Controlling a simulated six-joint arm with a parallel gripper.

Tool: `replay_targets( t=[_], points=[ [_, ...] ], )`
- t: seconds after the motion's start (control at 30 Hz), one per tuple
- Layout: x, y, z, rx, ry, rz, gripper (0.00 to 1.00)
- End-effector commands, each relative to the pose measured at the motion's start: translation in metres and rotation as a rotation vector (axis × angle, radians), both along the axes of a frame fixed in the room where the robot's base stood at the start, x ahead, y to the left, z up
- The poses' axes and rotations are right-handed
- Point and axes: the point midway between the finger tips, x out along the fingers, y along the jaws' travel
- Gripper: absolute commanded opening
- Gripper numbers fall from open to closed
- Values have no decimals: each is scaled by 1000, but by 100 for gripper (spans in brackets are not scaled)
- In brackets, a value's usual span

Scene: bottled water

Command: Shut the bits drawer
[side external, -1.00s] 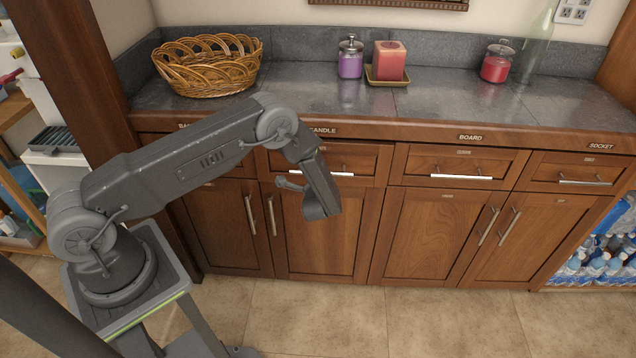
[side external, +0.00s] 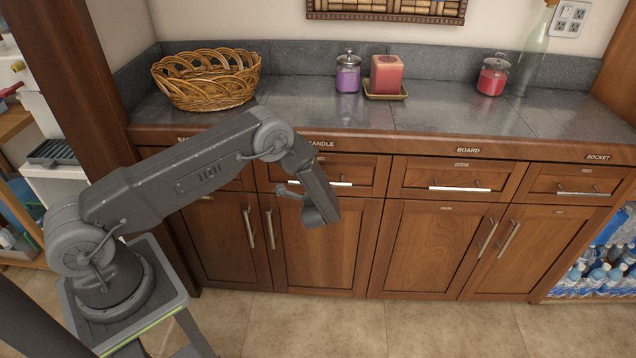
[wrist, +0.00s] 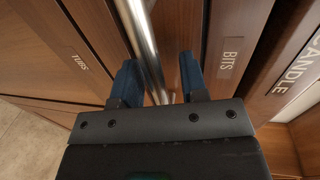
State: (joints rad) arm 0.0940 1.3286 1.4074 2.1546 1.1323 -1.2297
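The bits drawer (side external: 275,173) is the wooden drawer front below the CANDLE label, and its BITS label (wrist: 230,57) shows in the wrist view. From these views I cannot tell whether it stands out from the cabinet. Its straight metal bar handle (side external: 345,184) runs across the front, partly hidden by my arm. In the wrist view the handle (wrist: 143,35) passes between the blue fingers of my gripper (wrist: 160,80). The fingers are apart, with space beside the bar. In the side view my arm end hangs in front of the drawer, and the fingers are mostly hidden.
The board drawer (side external: 420,177) and socket drawer (side external: 600,172) sit to the right, looking closed. Cabinet doors (side external: 420,245) with upright handles lie below. A wicker basket (side external: 207,80), a purple jar (side external: 348,75) and a candle (side external: 387,72) stand on the counter. The floor (side external: 330,325) in front is clear.

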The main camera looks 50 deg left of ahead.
Motion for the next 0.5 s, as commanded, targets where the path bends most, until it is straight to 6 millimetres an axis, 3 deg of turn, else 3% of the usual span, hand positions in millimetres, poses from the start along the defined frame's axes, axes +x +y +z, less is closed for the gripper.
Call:
replay_targets(
  t=[0.27, 0.5],
  points=[
    [-4, -5, 0, 0, 1, -1, 40],
    [-31, -33, 8, 0, 4, -5, 40]
  ],
)
